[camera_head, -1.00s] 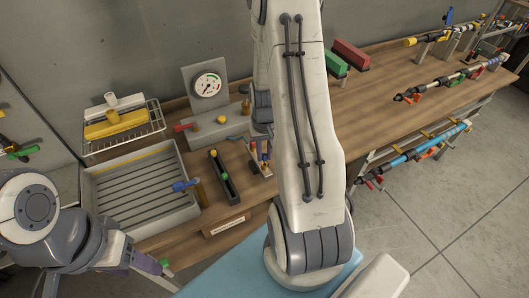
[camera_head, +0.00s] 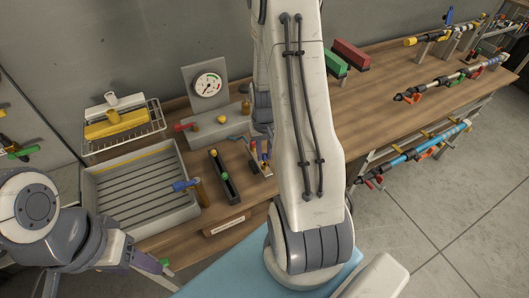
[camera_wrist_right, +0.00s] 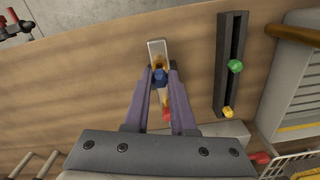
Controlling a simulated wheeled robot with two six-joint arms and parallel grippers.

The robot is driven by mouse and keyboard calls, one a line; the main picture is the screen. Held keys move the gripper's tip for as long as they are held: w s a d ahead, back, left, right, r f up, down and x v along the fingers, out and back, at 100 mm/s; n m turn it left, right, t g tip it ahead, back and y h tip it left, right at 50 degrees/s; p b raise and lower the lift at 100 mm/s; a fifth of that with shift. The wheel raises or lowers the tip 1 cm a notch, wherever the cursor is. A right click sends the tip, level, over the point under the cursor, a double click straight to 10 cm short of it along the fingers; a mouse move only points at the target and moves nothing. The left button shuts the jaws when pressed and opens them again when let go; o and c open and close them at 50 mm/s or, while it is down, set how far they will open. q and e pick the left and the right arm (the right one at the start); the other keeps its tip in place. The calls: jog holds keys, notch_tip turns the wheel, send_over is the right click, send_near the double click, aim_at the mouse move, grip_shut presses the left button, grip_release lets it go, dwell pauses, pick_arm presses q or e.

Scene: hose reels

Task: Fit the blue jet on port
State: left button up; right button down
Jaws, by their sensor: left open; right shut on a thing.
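The blue jet (camera_wrist_right: 160,76) shows between my right fingertips in the right wrist view. My right gripper (camera_wrist_right: 159,80) is shut on it, just above or at a pale metal piece (camera_wrist_right: 157,49) over the wooden bench. I cannot tell whether the jet touches that piece. In the head view my right gripper (camera_head: 260,160) is small beside my large arm. My left gripper (camera_head: 152,266) is open and empty at the lower left, in front of the bench. I cannot make out the port clearly.
A dark rail (camera_head: 220,178) holds a green and a yellow piece; it also shows in the wrist view (camera_wrist_right: 232,62). A gauge stand (camera_head: 217,133), a ribbed grey tray (camera_head: 142,190) and a wire basket (camera_head: 125,128) stand nearby.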

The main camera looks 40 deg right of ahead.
aim_at(265, 154)
jog(key=shift+f+b, duration=1.05)
jog(key=shift+f, duration=0.35)
jog(key=c, duration=0.7)
grip_release()
jog(key=shift+o, duration=0.2)
jog(key=shift+r, duration=0.1)
notch_tip(265, 154, up, 10)
jog(key=shift+r+b, duration=0.2)
jog(key=shift+b, duration=0.45)
